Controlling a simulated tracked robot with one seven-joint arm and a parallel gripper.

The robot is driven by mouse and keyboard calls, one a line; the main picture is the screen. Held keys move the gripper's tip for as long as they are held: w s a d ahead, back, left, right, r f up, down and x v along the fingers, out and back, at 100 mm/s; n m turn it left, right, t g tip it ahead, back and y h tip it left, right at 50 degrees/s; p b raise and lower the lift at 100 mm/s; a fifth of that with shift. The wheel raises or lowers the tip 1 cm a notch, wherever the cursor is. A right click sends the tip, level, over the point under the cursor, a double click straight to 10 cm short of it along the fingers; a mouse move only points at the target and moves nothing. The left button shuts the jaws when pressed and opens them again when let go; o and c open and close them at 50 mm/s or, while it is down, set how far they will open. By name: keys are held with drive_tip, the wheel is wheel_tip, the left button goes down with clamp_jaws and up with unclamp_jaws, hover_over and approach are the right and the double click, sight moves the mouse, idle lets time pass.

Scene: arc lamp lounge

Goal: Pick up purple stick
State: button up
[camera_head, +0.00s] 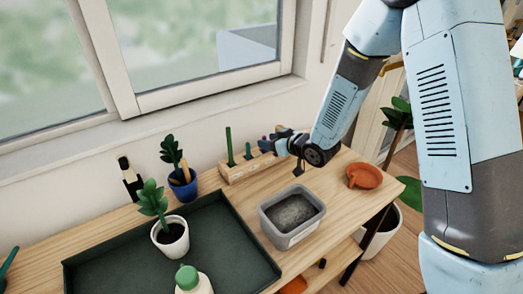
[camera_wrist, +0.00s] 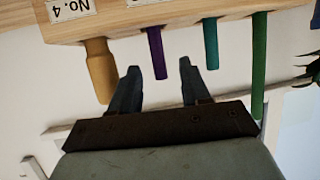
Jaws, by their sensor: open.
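The purple stick (camera_wrist: 157,52) stands in a wooden holder block (camera_wrist: 200,10) in the wrist view, which shows the scene upside down. My gripper (camera_wrist: 158,68) is open, with one dark finger on each side of the line of the purple stick. The stick's free end lies between the fingertips in the picture; I cannot tell how deep it is between them.
Beside the purple stick in the wrist view are a teal stick (camera_wrist: 211,45), a longer green stick (camera_wrist: 259,65) and a tan wooden handle (camera_wrist: 100,68). A grey bin (camera_head: 292,216), an orange dish (camera_head: 364,176) and a dark tray (camera_head: 236,228) share the table. A window stands behind.

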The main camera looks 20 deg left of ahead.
drive_tip(key=shift+w+a+f, duration=0.1)
drive_tip(key=shift+w, duration=0.25)
drive_tip(key=shift+s+a, duration=0.15)
drive_tip(key=shift+c, duration=1.2)
clamp_jaws()
